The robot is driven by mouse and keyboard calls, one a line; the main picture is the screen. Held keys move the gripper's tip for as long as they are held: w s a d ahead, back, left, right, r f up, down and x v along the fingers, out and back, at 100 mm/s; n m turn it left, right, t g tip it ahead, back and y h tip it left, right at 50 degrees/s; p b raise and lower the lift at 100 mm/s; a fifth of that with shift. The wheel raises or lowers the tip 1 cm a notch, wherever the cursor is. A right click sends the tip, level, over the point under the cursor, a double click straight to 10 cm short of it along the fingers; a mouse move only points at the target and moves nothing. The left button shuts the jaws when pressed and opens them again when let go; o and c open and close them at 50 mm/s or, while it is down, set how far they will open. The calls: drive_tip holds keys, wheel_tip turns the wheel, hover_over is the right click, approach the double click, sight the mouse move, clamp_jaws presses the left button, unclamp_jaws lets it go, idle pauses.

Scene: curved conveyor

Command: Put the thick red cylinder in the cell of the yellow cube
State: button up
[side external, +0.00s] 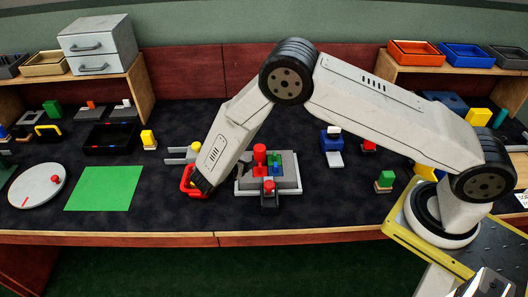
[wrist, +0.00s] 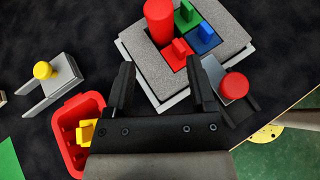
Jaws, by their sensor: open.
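A tall red cylinder (side external: 260,153) stands upright on a grey block (side external: 292,170) with red, green and blue coloured parts; it also shows in the wrist view (wrist: 159,22). A shorter red round piece (wrist: 235,86) sits on a dark holder at the block's edge. I cannot tell which is the thick one. A red tray with cells (wrist: 63,130) holds a yellow cube (wrist: 86,133) at its right side, partly hidden by my gripper. My gripper (wrist: 163,75) is open and empty, its fingers pointing toward the block. In the side view it (side external: 203,188) hangs beside the tray.
A green sheet (side external: 104,188) and a white disc (side external: 38,186) lie further left. A dark tray (side external: 108,138) stands behind. Shelves (side external: 138,88) stand at the back.

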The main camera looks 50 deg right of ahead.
drive_tip(key=shift+d, duration=0.1)
drive_tip(key=s+d+r+m+y, duration=0.2)
drive_tip(key=s+r+m+y, duration=0.4)
drive_tip(key=s+m, duration=0.3)
drive_tip(key=s+d+r+m+y, duration=0.3)
drive_tip(key=s+r+m+y, duration=0.2)
drive_tip(key=s+r+m, duration=0.4)
drive_tip(key=s+m, duration=0.1)
drive_tip(key=m, duration=0.2)
drive_tip(key=shift+s+d+r+g+y, duration=0.15)
drive_tip(key=shift+d+r+g+y, duration=0.05)
drive_tip(key=shift+d+g+y, duration=0.2)
